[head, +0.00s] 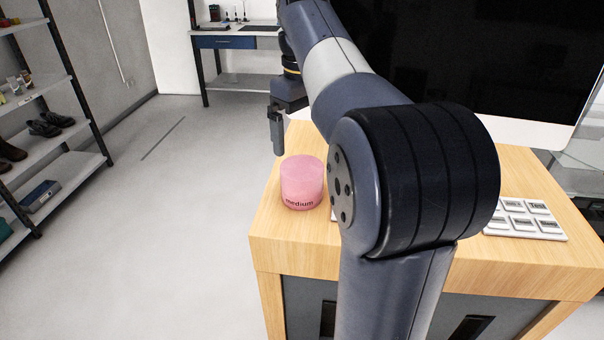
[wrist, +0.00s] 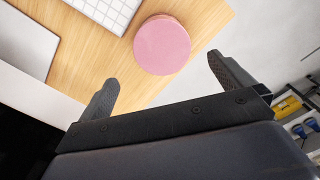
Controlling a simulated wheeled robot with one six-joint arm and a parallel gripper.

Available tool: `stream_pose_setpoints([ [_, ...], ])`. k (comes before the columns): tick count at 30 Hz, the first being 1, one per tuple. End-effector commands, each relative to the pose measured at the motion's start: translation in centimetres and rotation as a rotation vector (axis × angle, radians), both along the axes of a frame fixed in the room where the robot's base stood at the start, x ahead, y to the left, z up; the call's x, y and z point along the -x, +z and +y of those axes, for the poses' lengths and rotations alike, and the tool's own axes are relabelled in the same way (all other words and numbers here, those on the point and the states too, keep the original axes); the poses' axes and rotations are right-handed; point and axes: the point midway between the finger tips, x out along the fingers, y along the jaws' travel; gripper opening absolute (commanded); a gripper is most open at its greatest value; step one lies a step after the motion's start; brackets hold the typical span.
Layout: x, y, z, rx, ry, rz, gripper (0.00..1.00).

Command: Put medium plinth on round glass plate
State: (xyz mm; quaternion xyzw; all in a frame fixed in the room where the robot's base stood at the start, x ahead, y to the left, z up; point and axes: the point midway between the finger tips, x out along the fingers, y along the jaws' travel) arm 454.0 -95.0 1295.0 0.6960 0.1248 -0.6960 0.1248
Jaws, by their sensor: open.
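The medium plinth (head: 301,180) is a short pink cylinder with "medium" printed on its side. It stands upright near the left end of the wooden desk in the head view. In the wrist view its round pink top (wrist: 162,45) shows just beyond the fingertips. My gripper (head: 277,131) is above and behind the plinth, fingers pointing down. In the wrist view my gripper (wrist: 162,73) has its two fingers wide apart with nothing between them. The round glass plate is not seen in either view; my arm hides part of the desk.
A large dark screen (head: 480,50) stands at the back. A shelf (head: 50,85) stands left, with open floor between.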

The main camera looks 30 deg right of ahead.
Motion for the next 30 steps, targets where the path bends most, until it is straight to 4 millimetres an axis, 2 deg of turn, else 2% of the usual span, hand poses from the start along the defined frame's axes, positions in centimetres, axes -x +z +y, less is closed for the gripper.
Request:
stream_pose_setpoints([
  [3,-0.1,-0.3,-0.1,-0.001,0.139,0.001,1.00],
  [7,-0.2,-0.6,-0.1,0.000,0.219,0.000,1.00],
  [18,-0.1,-5.4,-0.1,0.000,0.232,0.002,1.00],
  [25,0.0,-6.7,0.0,-0.001,0.231,0.001,1.00],
  [30,0.3,-8.8,0.3,-0.001,0.231,0.003,1.00],
])
